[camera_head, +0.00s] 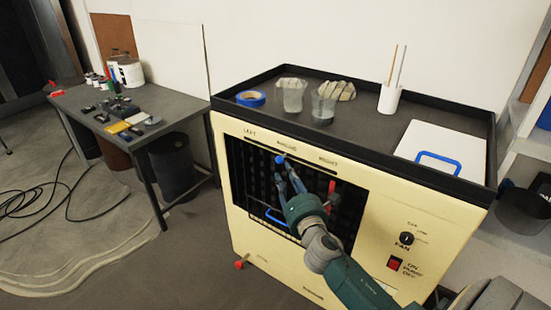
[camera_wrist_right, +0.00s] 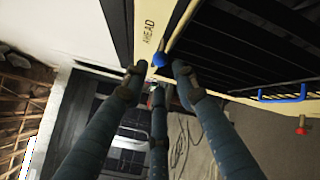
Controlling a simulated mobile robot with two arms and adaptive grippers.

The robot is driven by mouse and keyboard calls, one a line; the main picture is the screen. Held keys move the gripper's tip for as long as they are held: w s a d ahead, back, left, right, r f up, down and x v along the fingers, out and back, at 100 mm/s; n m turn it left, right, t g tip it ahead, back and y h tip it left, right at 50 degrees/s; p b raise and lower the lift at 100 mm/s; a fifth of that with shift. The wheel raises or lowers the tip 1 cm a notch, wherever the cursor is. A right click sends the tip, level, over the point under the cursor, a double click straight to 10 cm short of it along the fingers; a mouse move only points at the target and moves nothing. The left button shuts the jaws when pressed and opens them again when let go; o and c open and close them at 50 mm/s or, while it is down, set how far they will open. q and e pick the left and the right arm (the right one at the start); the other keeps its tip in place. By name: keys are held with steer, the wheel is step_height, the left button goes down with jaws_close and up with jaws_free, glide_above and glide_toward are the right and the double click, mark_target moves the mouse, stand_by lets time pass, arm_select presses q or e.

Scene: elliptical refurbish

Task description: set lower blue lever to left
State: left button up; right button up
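A blue ball-knob lever (camera_head: 279,159) is at the top edge of the black grille on a cream cabinet (camera_head: 375,225), below the middle one of the labels LEFT, AHEAD and RIGHT. It also shows in the right wrist view (camera_wrist_right: 159,59), beside the word AHEAD. My right gripper (camera_head: 288,170) is in front of the grille with its fingers pointing up at the knob. In the right wrist view its fingers (camera_wrist_right: 158,78) are spread, with the knob just beyond and between the tips. Contact cannot be told. My left gripper is out of view.
A blue handle (camera_head: 272,217) and a red lever (camera_head: 331,189) are on the grille. A red knob (camera_head: 239,264) sticks out low at the left. Glasses (camera_head: 324,103), tape (camera_head: 251,98) and a white cup (camera_head: 389,98) stand on the rimmed top. A cluttered table (camera_head: 181,117) is at left.

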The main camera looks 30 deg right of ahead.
mark_target(280, 163)
steer(key=x, duration=0.9)
steer(key=shift+a+f, duration=0.1)
jaws_close()
